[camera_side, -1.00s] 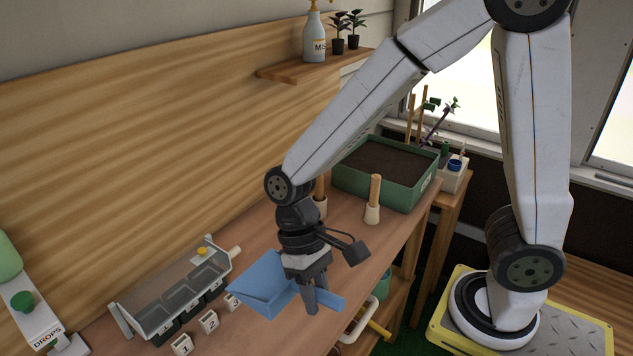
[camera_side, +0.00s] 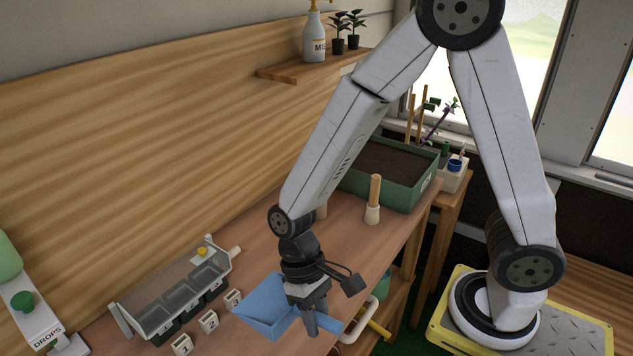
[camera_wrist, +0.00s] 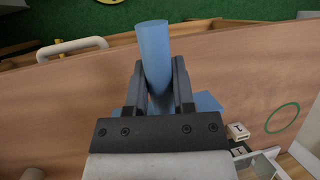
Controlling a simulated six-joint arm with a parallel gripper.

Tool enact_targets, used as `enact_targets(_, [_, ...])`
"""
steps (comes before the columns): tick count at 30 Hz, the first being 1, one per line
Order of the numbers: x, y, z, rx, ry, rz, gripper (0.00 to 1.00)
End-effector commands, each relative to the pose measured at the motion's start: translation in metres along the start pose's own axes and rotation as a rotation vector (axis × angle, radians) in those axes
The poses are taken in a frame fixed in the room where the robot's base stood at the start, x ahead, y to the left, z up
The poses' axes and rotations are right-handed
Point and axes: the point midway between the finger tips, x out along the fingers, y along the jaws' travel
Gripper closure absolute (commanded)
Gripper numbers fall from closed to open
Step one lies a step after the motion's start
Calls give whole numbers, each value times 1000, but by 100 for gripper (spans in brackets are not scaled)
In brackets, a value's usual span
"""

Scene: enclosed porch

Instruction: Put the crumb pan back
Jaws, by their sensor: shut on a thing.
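The blue crumb pan (camera_side: 262,306) is a scoop with a short round handle. My gripper (camera_side: 312,322) is shut on its handle and points down near the bench's front edge in the side view. The wrist view shows the blue handle (camera_wrist: 154,50) between the two dark fingers of my gripper (camera_wrist: 157,75); part of the pan's body (camera_wrist: 207,102) shows beside the right finger, the rest hidden behind the gripper. I cannot tell whether the pan touches the bench (camera_side: 335,240).
A grey bin rack (camera_side: 175,293) with several compartments and numbered blocks (camera_side: 208,320) stands left of the pan. A wooden-handled tool (camera_side: 373,200) and a green soil tray (camera_side: 400,178) are at the back. A green ring (camera_wrist: 282,117) marks the bench. The bench's middle is clear.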

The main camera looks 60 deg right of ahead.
Motion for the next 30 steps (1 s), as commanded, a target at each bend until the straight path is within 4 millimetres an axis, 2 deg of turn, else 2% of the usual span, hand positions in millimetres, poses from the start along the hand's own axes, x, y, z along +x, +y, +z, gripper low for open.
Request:
enact_targets(4, [10,2,-4,-1,0,0,100])
enact_targets(14, [15,3,-7,0,1,0,100])
enact_targets(24, [39,8,-16,0,-1,0,100])
enact_targets(30, [44,9,-19,-1,2,0,100])
